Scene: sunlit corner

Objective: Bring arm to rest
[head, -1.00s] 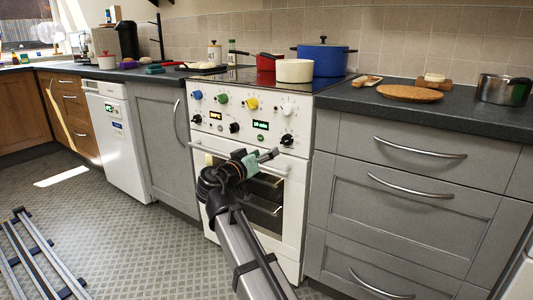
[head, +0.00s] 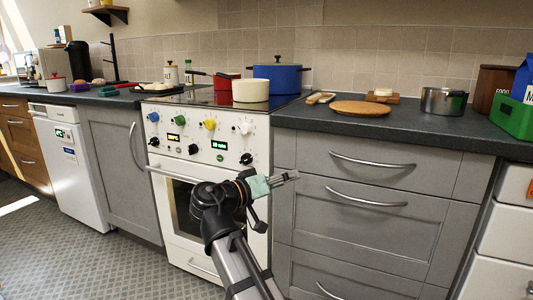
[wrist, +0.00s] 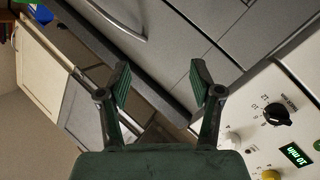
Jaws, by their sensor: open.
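My gripper (head: 284,179) is in front of the stove, at the height of the oven door's top, pointing right in the head view. It is empty. In the wrist view its two green-padded fingers (wrist: 160,88) are spread apart with nothing between them. The worktop edge and grey drawer fronts (wrist: 190,30) show beyond the fingers, with the stove's knob panel (wrist: 290,115) at the right. My arm rises from the bottom of the head view, and its joints hide part of the oven door (head: 185,215).
The white stove (head: 160,170) carries a blue pot (head: 277,79), a cream pot (head: 250,90) and a red pot (head: 224,88). Grey drawers (head: 365,215) with protruding handles stand to the right. A steel pot (head: 443,101) and a green crate (head: 512,117) sit on the worktop (head: 400,122). Floor is open at left.

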